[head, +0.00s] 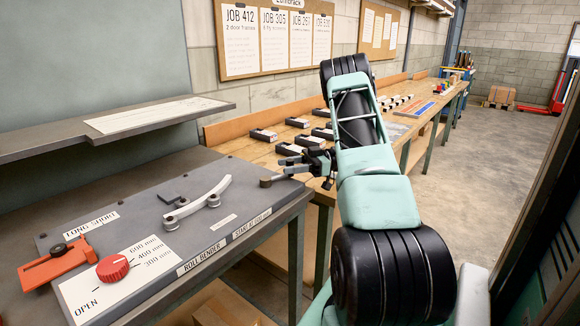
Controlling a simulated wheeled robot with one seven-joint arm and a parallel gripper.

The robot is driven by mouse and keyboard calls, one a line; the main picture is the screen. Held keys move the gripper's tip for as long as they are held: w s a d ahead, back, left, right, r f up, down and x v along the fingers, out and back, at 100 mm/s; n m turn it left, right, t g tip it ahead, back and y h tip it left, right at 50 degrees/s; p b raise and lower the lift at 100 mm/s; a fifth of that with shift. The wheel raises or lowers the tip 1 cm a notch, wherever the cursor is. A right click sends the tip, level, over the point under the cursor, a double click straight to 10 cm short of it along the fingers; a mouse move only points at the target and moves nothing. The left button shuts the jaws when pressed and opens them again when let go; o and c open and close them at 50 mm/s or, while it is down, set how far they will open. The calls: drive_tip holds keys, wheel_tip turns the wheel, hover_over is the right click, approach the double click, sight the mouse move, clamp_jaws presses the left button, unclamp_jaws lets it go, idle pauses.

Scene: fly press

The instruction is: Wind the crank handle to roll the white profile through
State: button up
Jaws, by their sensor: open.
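The curved white profile (200,197) lies on the grey roll bender plate (130,215), against small round grey rolls (213,201). A short crank handle with a round brownish end (266,182) sits near the plate's right edge, and part of it runs toward my gripper. My gripper (288,166) is open, with its dark fingers pointing left, just above and right of the crank. Whether a finger touches the crank cannot be told. The far part of the crank is partly hidden by the fingers.
A red dial (112,268) and an orange slide (55,265) are at the plate's front left. A grey shelf (110,125) overhangs the back left. A wooden bench (262,150) with several dark blocks stands beyond. Open floor (480,160) lies to the right.

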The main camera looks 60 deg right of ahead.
drive_tip(key=b+v, duration=0.1)
drive_tip(key=v, duration=1.6)
drive_tip(key=shift+s+d, duration=0.15)
